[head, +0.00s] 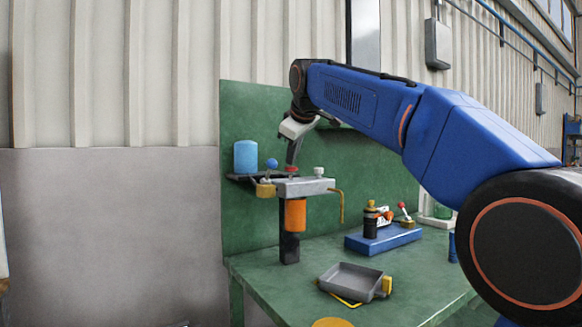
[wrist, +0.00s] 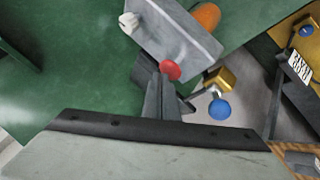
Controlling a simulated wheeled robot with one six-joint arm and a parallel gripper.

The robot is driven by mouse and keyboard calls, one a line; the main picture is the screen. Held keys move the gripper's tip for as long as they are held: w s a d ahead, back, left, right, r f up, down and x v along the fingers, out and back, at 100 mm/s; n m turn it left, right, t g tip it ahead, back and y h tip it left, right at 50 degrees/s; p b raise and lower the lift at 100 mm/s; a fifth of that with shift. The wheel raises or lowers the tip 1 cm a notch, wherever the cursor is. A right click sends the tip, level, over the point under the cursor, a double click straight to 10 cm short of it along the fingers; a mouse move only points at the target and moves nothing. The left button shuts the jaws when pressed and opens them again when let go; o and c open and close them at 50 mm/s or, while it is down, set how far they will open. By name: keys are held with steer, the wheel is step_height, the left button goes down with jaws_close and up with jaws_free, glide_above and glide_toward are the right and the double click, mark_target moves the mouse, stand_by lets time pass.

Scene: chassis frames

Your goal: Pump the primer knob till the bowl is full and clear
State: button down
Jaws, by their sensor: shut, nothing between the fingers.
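A grey filter head (head: 304,187) stands out from the green panel, with a red knob (head: 291,170) and a pale knob (head: 319,171) on top. An orange cylinder (head: 295,214) hangs under it, with a black part (head: 290,248) below; no clear bowl or fluid level can be made out. My gripper (head: 292,160) points down, shut and empty, its tips at or just above the red knob. In the wrist view the shut fingers (wrist: 164,88) end beside the red knob (wrist: 170,70); I cannot tell whether they touch it. The pale knob (wrist: 129,22) is clear of them.
A brass valve (head: 265,190) with a blue ball handle (head: 272,163) sits close left of the head. A brass tube (head: 341,204) hangs at its right. A grey tray (head: 350,278) and a blue base with fittings (head: 383,240) stand on the green bench (head: 290,290).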

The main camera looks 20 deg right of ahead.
steer(key=shift+f, duration=0.6)
stand_by(0.6)
stand_by(0.3)
steer(key=shift+r, duration=1.4)
steer(key=shift+r, duration=2.5)
